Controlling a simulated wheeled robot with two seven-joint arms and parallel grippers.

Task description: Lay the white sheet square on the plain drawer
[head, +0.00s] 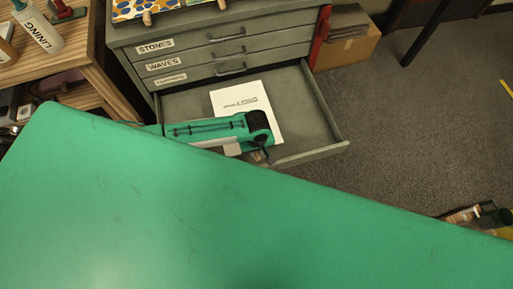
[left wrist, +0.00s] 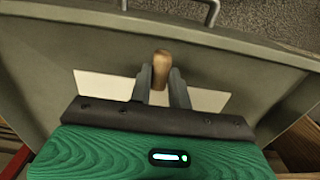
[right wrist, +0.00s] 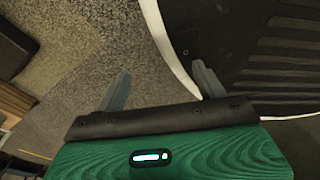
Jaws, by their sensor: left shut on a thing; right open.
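The bottom drawer (head: 318,120) of the grey cabinet is pulled open. The white sheet (head: 235,97), with some dark print on it, is over the drawer's floor, turned a little against its walls. My left gripper (head: 263,158) is over the sheet's near end. In the left wrist view it is shut on a wooden peg (left wrist: 161,66), and the sheet (left wrist: 100,86) shows on both sides of the fingers above the drawer's floor (left wrist: 240,75). I cannot tell whether the sheet touches the floor. My right gripper (right wrist: 160,72) is open and empty, far from the drawer.
The cabinet's closed drawers (head: 232,50) carry labels such as STONES and WAVES. A patterned sheet with wooden pegs (head: 147,19) lies on top. A cardboard box (head: 345,52) stands to the right. A wooden shelf unit with bottles (head: 42,33) is at left.

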